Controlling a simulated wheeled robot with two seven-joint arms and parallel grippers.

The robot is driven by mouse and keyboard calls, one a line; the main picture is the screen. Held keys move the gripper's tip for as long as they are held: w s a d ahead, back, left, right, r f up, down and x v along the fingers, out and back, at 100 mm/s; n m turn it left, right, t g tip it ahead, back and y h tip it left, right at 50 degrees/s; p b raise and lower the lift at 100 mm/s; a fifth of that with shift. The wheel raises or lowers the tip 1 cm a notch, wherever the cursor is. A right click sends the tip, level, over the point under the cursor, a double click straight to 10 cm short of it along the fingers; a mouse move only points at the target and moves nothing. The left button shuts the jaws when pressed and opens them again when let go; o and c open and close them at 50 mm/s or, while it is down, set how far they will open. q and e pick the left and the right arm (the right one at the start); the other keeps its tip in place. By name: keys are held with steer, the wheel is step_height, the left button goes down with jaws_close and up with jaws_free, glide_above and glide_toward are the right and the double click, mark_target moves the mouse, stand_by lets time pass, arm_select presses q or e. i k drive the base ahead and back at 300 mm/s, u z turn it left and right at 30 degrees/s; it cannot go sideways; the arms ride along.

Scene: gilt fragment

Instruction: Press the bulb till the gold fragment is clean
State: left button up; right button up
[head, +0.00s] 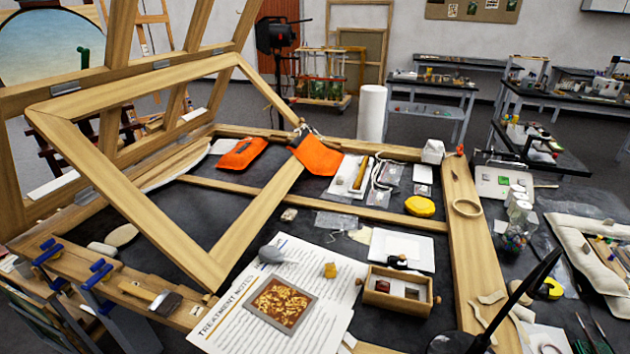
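The gold fragment (282,303) is a square panel with a grey-brown border, lying flat on a printed sheet headed Treatment Notes (226,319). Its face is mottled gold with dark brown patches. A grey rounded thing that looks like the bulb (271,254) lies near the top left of the sheet, apart from the fragment. Neither gripper is in view, and nothing is seen touching the bulb.
A wooden box (398,304) with dark compartments stands right of the sheet. A tilted wooden frame (150,221) rises at the left. A black curved rod (518,293) crosses the lower right. Clamps (95,274) sit at the left edge. Orange pouches (318,155) lie behind.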

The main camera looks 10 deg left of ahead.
mark_target(269, 252)
steer(key=k, duration=0.65)
steer(key=u, duration=0.65)
steer(key=i, duration=0.5)
steer(key=u, duration=0.7)
steer(key=i, duration=0.75)
steer(key=z, duration=0.2)
